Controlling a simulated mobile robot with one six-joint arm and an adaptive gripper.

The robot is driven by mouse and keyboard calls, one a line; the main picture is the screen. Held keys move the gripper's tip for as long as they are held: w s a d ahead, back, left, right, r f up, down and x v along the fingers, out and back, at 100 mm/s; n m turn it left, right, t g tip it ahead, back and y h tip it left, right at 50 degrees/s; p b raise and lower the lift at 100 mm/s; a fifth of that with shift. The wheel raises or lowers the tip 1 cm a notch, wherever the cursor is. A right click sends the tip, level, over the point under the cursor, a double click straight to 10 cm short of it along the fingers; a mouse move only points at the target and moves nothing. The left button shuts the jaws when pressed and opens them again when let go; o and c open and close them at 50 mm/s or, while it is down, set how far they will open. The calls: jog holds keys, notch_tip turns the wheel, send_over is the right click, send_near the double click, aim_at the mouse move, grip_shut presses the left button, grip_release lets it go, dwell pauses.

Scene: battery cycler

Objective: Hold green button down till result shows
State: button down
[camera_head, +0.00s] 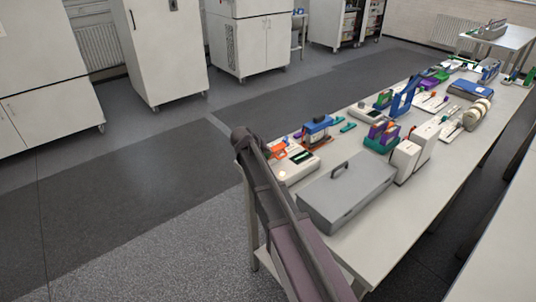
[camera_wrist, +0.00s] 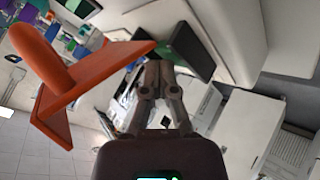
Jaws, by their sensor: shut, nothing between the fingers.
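A low off-white device (camera_head: 297,170) with a dark green patch on top and an orange part (camera_head: 278,148) stands at the near left end of the table. My gripper (camera_wrist: 158,68) is shut and empty in the wrist view. An orange part with a rounded handle (camera_wrist: 62,62) looms close on the left of the fingers there. I cannot make out the green button or any result in either view. In the head view my arm hides part of the device's surroundings and my gripper is not clear.
A grey case with a handle (camera_head: 345,192) sits on the table (camera_head: 385,235) right of the device. A blue-topped device (camera_head: 317,127) stands behind it. Several other devices crowd the table farther back. The floor on the left (camera_head: 130,165) is free.

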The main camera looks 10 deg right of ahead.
aim_at(268, 155)
jog(key=shift+r, duration=0.2)
jog(key=shift+r+p, duration=0.65)
jog(key=shift+p, duration=0.2)
jog(key=shift+r, duration=0.1)
jog(key=shift+r+p, duration=2.4)
jog(key=shift+p, duration=0.1)
